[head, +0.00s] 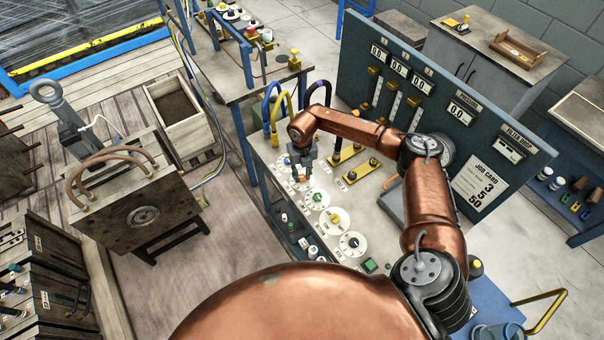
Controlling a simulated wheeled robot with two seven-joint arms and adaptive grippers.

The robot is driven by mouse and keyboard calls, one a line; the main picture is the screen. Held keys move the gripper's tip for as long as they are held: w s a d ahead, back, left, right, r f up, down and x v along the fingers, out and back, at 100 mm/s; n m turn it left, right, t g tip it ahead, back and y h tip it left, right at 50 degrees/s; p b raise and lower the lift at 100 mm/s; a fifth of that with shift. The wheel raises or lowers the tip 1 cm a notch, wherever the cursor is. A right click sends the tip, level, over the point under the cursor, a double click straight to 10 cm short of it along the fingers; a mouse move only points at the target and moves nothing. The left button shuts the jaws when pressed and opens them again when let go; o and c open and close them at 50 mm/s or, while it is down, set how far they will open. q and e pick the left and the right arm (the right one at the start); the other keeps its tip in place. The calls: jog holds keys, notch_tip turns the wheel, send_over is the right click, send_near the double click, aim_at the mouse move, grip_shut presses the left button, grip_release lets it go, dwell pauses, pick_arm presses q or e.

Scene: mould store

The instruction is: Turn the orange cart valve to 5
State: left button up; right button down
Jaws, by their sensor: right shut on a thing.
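My right gripper (301,174) reaches down from the copper arm to the cart top. It is shut on a knob at the far end of a row of round white dials. My left gripper is not in view.
A dark panel (520,148) with displays and yellow sliders stands behind the dials. Its job card (481,186) reads 3, 5, 50. Yellow plates (359,171) and looped hoses (275,105) lie close to the gripper. A mould block (130,190) stands at left.

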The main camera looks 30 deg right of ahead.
aim_at(302, 177)
jog(key=m+p, duration=0.2)
jog(key=m, duration=0.4)
jog(key=shift+m+p, duration=0.3)
jog(key=shift+d, duration=0.1)
dwell(0.3)
jog(key=c, duration=1.6)
grip_release()
jog(key=shift+r, duration=0.2)
notch_tip(302, 177, up, 12)
jog(key=shift+f, duration=0.15)
jog(key=shift+f, duration=0.1)
